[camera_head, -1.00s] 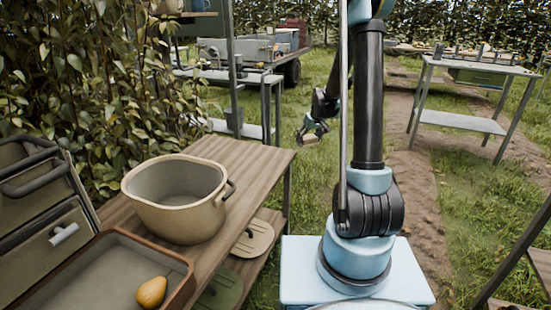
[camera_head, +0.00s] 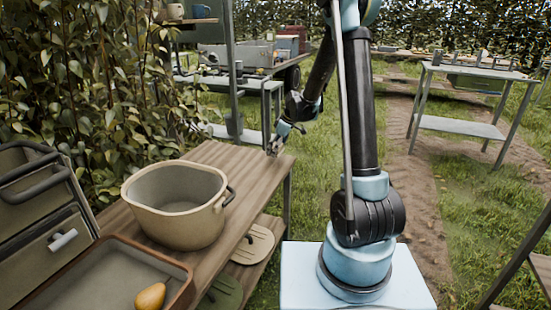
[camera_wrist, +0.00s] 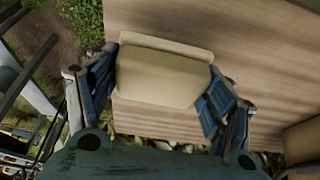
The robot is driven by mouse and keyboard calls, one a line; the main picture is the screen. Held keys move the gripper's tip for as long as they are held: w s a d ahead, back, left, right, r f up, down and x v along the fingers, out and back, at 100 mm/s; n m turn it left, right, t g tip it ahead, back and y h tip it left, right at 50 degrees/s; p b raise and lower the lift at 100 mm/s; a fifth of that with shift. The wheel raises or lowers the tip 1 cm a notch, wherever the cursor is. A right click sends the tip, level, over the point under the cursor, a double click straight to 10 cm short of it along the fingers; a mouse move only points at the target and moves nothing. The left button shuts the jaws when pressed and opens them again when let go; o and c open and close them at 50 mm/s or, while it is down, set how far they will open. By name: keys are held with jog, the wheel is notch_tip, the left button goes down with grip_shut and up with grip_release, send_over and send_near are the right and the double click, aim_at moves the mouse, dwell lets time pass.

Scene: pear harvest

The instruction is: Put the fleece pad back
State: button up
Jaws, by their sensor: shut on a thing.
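My gripper (camera_head: 279,141) is above the far right end of the wooden bench (camera_head: 236,160) in the head view. In the wrist view its two blue fingers are shut on a beige, pillow-like block (camera_wrist: 160,75), which looks like the fleece pad. The pad lies across between the fingers, with the plank bench top behind it. Whether it touches the bench cannot be told. In the head view the pad is too small and edge-on to make out clearly.
A cream tub (camera_head: 178,215) with a dark handle stands mid-bench. In front of it is a brown-rimmed tray (camera_head: 90,268) holding a yellow pear (camera_head: 150,297). Round lids (camera_head: 254,245) lie on the lower shelf. The bench's far end is bare. Leafy bushes border its left side.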

aim_at(276, 161)
jog(key=shift+f, duration=2.15)
jog(key=o, duration=1)
